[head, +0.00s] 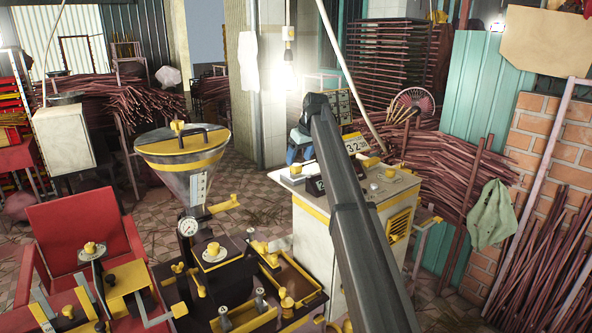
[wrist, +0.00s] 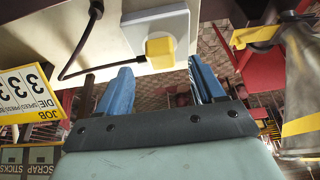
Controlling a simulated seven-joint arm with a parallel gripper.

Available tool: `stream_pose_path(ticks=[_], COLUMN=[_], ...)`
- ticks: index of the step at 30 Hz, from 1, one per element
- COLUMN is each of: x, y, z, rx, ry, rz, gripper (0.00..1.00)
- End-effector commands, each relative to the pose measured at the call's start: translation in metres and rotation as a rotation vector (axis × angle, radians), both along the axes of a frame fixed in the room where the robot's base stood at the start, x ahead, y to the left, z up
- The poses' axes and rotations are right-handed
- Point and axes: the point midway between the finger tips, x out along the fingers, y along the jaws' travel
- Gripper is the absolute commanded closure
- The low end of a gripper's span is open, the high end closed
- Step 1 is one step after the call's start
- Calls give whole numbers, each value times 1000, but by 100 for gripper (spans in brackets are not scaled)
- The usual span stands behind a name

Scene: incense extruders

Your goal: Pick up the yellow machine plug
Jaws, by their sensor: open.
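The yellow machine plug (wrist: 160,52) sits on a pale grey socket block (wrist: 150,24) in the wrist view, with a black cable (wrist: 83,42) running off to the left. My gripper (wrist: 159,68) has blue fingers spread apart, with nothing between them. The plug appears just beyond the fingertips, roughly between them in the picture; no contact shows.
A metal hopper (head: 182,165) with yellow bands stands left of the cabinet; it also shows at the right of the wrist view (wrist: 302,75). A number sign (wrist: 28,92) is at the wrist view's left. Incense stick bundles (head: 450,165) lie at the right.

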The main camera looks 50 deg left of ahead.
Motion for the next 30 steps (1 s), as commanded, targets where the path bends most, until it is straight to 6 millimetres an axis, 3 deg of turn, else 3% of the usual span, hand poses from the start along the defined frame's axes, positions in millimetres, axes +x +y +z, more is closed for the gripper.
stream_pose_path(ticks=[6, 15, 30], x=[-1, -1, -1], y=[12, 13, 13], z=[-26, -30, -30], rx=[-1, 0, 0], ry=[0, 0, 0], rz=[0, 0, 0], gripper=[32, 33, 81])
